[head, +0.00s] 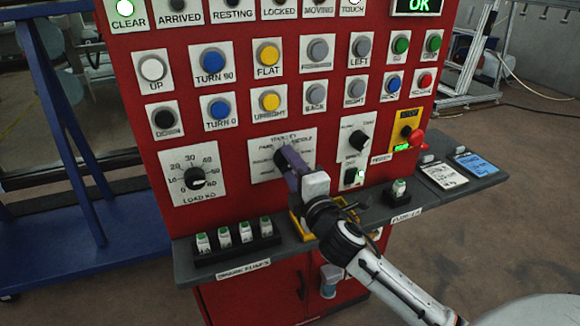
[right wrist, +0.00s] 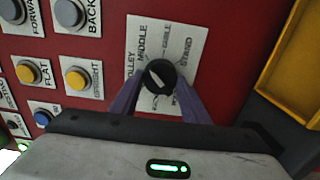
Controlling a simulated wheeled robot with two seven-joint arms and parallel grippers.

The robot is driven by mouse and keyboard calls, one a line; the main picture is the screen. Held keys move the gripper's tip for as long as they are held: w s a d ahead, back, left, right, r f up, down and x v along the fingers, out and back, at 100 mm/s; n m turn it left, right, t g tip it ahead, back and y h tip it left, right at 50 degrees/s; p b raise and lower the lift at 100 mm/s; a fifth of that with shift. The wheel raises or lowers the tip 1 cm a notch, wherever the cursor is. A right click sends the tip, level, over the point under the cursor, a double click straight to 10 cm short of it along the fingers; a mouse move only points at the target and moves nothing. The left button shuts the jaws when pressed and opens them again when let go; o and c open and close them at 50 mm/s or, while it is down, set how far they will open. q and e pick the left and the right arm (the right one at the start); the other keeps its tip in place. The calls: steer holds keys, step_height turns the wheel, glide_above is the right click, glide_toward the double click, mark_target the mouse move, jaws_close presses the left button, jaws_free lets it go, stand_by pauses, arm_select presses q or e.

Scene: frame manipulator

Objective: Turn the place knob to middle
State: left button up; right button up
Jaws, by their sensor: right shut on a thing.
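The black knob (right wrist: 160,76) sits on a white plate with lettering that includes MIDDLE and STAND, on the red panel. In the right wrist view, the purple fingers of my right gripper (right wrist: 159,82) stand on either side of it and are shut on it. A white line on the knob's face slants toward the upper left, in the direction of MIDDLE. In the head view, my right gripper (head: 287,158) largely covers the knob, and the white plate (head: 262,172) shows around it. My left gripper is out of view.
The red panel (head: 225,142) carries several buttons and lamps. A load dial (head: 195,179) is to the left and a smaller black knob (head: 358,140) to the right. A grey shelf (head: 290,250) with a yellow tray juts out below; a red stop button (head: 416,137) is farther right.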

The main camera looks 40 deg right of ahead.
stand_by(0.3)
steer(key=o, duration=1.1)
steer(key=b+v, duration=0.1)
steer(key=v, duration=0.9)
steer(key=shift+s+a, duration=0.1)
